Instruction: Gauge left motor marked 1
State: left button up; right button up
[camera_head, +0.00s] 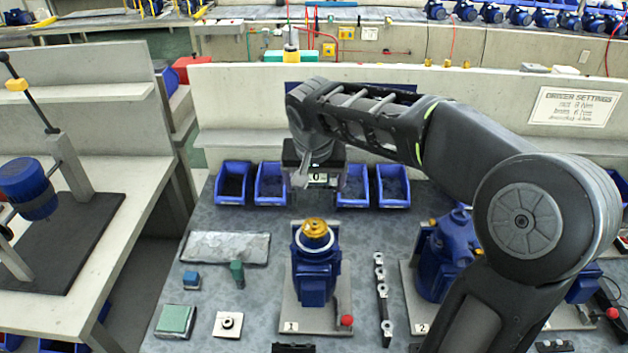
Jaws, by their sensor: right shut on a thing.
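The left motor (314,283) is blue, stands upright on a grey plate marked 1 (291,326), and has a brass-coloured hub (314,226) with a pale ring on top. A red knob (347,320) is at the plate's right corner. My right gripper (303,178) hangs behind and above this motor, in front of a dark box with a white "0" display (317,178). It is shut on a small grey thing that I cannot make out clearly. It is apart from the motor. My left gripper is not in view.
A second blue motor (440,255) on a plate marked 2 is partly hidden by my right arm. Blue bins (271,184) line the back. A bar with rings (382,300), a green block (176,319) and a silvery pad (226,247) lie around motor 1.

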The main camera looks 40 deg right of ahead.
aim_at(315, 220)
notch_tip(315, 220, down, 8)
jog(key=b, duration=0.6)
jog(key=shift+r, duration=0.1)
jog(key=shift+f+b, duration=0.75)
jog(key=shift+f, duration=0.05)
jog(key=shift+f, duration=0.15)
dwell(0.6)
jog(key=o, duration=1.6)
jog(key=shift+r+p, duration=2.7)
jog(key=shift+r, duration=1.8)
